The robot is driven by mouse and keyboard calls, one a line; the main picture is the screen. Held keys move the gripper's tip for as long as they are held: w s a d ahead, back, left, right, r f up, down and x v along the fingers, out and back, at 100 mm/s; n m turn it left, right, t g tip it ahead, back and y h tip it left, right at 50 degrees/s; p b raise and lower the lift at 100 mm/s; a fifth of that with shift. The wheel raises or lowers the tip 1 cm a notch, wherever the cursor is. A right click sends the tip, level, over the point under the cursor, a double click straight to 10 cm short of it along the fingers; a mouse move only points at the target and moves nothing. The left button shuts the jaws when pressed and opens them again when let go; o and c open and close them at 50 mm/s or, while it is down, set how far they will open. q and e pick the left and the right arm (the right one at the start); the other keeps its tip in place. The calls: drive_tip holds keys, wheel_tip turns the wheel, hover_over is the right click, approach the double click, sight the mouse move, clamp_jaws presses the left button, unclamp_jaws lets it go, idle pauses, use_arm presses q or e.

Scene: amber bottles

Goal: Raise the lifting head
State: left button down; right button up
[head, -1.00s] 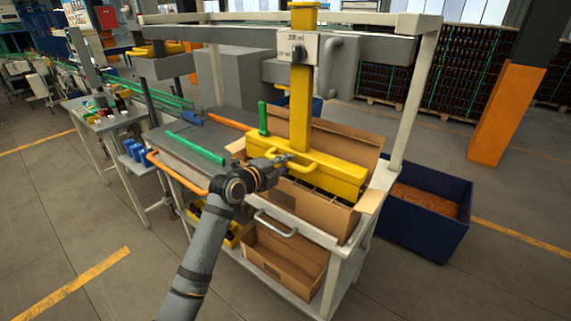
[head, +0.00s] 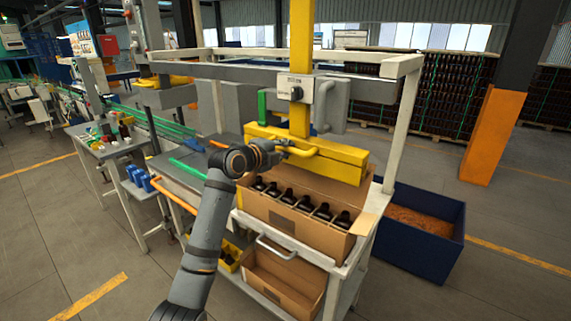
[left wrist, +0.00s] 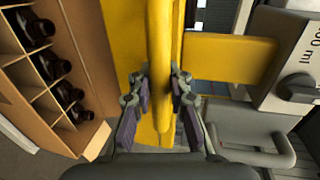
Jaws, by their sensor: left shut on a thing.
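The yellow lifting head (head: 325,165) hangs from its yellow column (head: 300,50), clear above the open cardboard box (head: 280,212). My left gripper (head: 283,150) is shut on the yellow handle at the front of the head. In the left wrist view the fingers (left wrist: 160,105) close on both sides of the handle bar (left wrist: 160,45). Dark bottle tops (head: 305,203) stand in the box's compartments, below the head, and they also show in the left wrist view (left wrist: 55,66). The underside of the head is hidden. My right gripper is not in view.
A dial unit (head: 294,89) sits on the column at the crossbeam. The white frame post (head: 400,125) stands right of the head. A blue bin (head: 420,232) stands on the floor at right. An empty cardboard box (head: 283,280) lies on the lower shelf.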

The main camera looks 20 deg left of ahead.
sight(297, 135)
use_arm(q)
wheel_tip(297, 135, up, 2)
drive_tip(key=shift+r+p, duration=0.45)
drive_tip(key=shift+r, duration=0.2)
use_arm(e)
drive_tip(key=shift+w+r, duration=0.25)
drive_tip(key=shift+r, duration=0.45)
use_arm(q)
drive_tip(key=shift+w+r, duration=0.1)
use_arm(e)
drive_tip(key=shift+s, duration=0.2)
use_arm(q)
drive_tip(key=c, duration=1.5)
unclamp_jaws()
drive_tip(key=shift+o, duration=1.2)
drive_tip(key=shift+s+a, duration=0.1)
drive_tip(key=shift+s, duration=0.15)
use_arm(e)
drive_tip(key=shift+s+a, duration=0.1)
